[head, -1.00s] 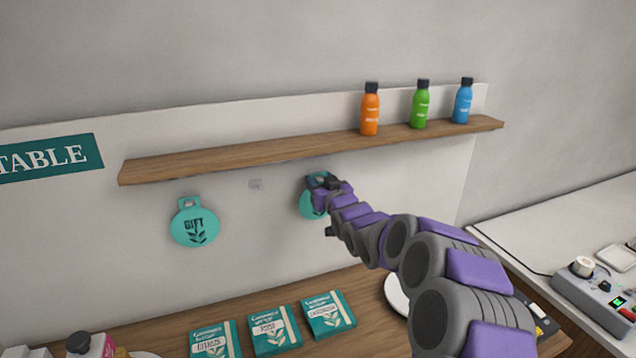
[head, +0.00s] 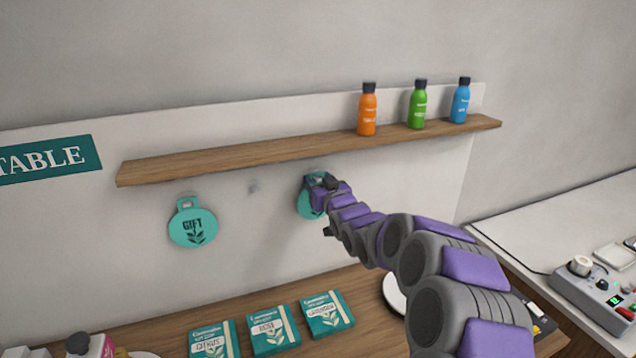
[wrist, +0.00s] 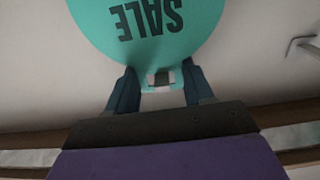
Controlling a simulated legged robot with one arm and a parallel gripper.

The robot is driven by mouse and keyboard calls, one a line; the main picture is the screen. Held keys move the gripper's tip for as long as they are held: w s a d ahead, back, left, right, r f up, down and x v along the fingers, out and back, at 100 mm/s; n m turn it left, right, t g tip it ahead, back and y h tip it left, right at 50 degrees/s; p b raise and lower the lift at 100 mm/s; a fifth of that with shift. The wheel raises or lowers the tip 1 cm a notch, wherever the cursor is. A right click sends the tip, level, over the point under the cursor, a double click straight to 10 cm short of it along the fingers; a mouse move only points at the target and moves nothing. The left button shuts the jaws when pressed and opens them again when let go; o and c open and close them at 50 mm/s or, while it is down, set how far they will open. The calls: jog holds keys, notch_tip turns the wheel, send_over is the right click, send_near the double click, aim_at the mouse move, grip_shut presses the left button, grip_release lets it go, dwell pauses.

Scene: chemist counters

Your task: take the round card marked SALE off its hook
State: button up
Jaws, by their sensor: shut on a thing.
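The round teal card marked SALE (head: 306,207) is below the shelf at the wall, partly hidden behind my gripper (head: 322,182) in the head view. In the wrist view the SALE card (wrist: 150,25) fills the top middle, its lettering upside down. My gripper (wrist: 157,85) has its two dark fingers on either side of the card's narrow slotted tab and is shut on it. A small grey piece shows at the tab's slot; I cannot tell whether the hook is still through it.
A wooden shelf (head: 240,161) with orange (head: 368,112), green (head: 417,107) and blue (head: 460,103) bottles runs just above my gripper. A bare hook (head: 253,187) is between the cards; one also shows at right in the wrist view (wrist: 303,45). Teal boxes (head: 273,328) lie on the counter below.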

jog(key=shift+s, duration=0.1)
jog(key=shift+b+v, duration=0.75)
jog(key=shift+v, duration=1.05)
